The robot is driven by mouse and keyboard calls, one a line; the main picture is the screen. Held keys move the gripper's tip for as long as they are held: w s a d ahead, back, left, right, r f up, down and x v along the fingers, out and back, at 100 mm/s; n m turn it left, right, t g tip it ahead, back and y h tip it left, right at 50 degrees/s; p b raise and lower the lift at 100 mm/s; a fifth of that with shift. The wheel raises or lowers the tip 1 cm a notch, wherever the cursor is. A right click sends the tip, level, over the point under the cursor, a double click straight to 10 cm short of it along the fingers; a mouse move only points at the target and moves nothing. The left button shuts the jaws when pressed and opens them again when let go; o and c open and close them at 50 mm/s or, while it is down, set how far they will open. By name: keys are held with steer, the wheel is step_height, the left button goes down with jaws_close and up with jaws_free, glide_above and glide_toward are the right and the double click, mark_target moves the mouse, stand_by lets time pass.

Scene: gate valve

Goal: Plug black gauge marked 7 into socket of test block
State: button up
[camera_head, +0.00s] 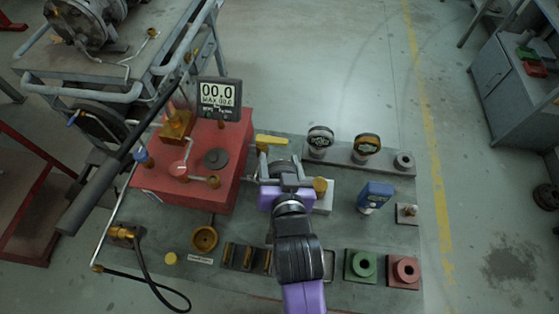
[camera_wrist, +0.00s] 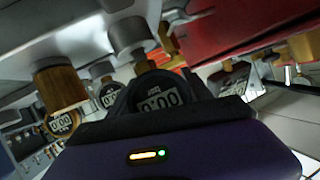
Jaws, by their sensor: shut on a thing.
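My gripper (camera_head: 284,176), with its purple body, is over the middle of the bench, right of the red test block (camera_head: 193,165). It is shut on a dark gauge, mostly hidden behind the gripper in the head view. In the wrist view the black gauge (camera_wrist: 158,98) shows its round face and a 0:00 display just beyond the purple gripper edge. I cannot read a 7 on it. I cannot tell which of these is the socket.
A rack plate (camera_head: 345,160) at the back right holds two gauges (camera_head: 320,139) (camera_head: 367,145). A blue instrument (camera_head: 375,196) stands right of the gripper. Green (camera_head: 361,265) and red (camera_head: 404,271) blocks sit at the front right. A long black lever (camera_head: 110,165) slants across the left side.

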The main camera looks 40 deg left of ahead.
steer(key=shift+f+b, duration=0.35)
steer(key=shift+f, duration=0.25)
steer(key=o, duration=1.6)
steer(key=shift+o, duration=0.2)
steer(key=v, duration=0.7)
steer(key=shift+s+d, duration=0.15)
steer(key=shift+s+d+r, duration=0.1)
steer(key=shift+r, duration=0.05)
